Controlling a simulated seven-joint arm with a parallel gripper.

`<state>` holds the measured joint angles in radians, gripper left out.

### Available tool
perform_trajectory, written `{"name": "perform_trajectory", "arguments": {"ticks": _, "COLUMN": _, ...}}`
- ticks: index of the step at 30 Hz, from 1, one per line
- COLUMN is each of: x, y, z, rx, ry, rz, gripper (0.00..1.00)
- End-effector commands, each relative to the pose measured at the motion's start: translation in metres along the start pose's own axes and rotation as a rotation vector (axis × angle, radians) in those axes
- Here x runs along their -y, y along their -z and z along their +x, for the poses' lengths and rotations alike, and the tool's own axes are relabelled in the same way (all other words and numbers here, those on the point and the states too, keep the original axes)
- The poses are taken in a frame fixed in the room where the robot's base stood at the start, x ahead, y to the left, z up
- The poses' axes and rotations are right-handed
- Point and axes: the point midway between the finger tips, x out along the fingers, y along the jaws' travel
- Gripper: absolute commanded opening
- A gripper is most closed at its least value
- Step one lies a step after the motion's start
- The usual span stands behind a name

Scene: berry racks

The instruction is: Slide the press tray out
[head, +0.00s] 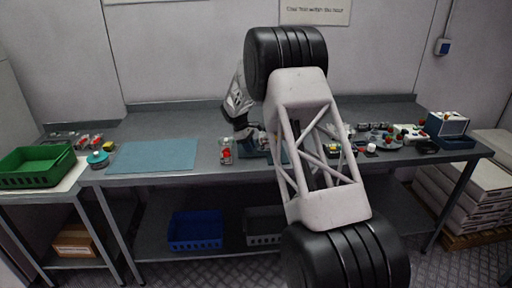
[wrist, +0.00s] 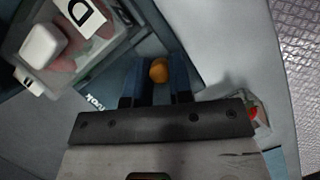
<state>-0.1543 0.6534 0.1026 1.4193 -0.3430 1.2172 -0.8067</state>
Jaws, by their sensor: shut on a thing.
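My gripper (wrist: 157,78) points at an orange knob (wrist: 158,71) in the wrist view. Its two blue fingers are shut on the knob, one on each side. Just beyond and to the left is a dark blue-grey body with white lettering (wrist: 95,103), which looks like the press. I cannot tell where its tray begins. A clear box (wrist: 68,45) with a white block and a "D" label stands at upper left, over the body. In the head view, part of a blue body (head: 272,156) shows beside my arm; my fingertips are hidden or too small there.
A small clear container with red contents (head: 226,152) stands just left of the blue body, near the bench's front edge. A teal mat (head: 153,156) lies further left, by a green crate (head: 36,181). Several small items and a blue-and-white box (head: 447,124) crowd the right side.

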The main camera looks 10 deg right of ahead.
Motion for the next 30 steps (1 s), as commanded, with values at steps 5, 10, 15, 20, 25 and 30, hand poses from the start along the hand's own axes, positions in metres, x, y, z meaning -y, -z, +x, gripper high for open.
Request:
{"name": "perform_trajectory", "arguments": {"ticks": 5, "x": 0.000, "y": 0.001, "z": -0.001, "rx": -0.001, "ry": 0.000, "rz": 0.001, "gripper": 0.00}}
{"name": "perform_trajectory", "arguments": {"ticks": 10, "x": 0.000, "y": 0.001, "z": -0.001, "rx": -0.001, "ry": 0.000, "rz": 0.001, "gripper": 0.31}}
{"name": "perform_trajectory", "arguments": {"ticks": 15, "x": 0.000, "y": 0.001, "z": -0.001, "rx": -0.001, "ry": 0.000, "rz": 0.000, "gripper": 0.46}}
{"name": "perform_trajectory", "arguments": {"ticks": 20, "x": 0.000, "y": 0.001, "z": -0.001, "rx": -0.001, "ry": 0.000, "rz": 0.000, "gripper": 0.46}}
{"name": "perform_trajectory", "arguments": {"ticks": 25, "x": 0.000, "y": 0.001, "z": -0.004, "rx": -0.001, "ry": 0.000, "rz": 0.000, "gripper": 0.46}}
{"name": "perform_trajectory", "arguments": {"ticks": 30, "x": 0.001, "y": 0.001, "z": -0.015, "rx": -0.001, "ry": 0.000, "rz": 0.000, "gripper": 0.46}}
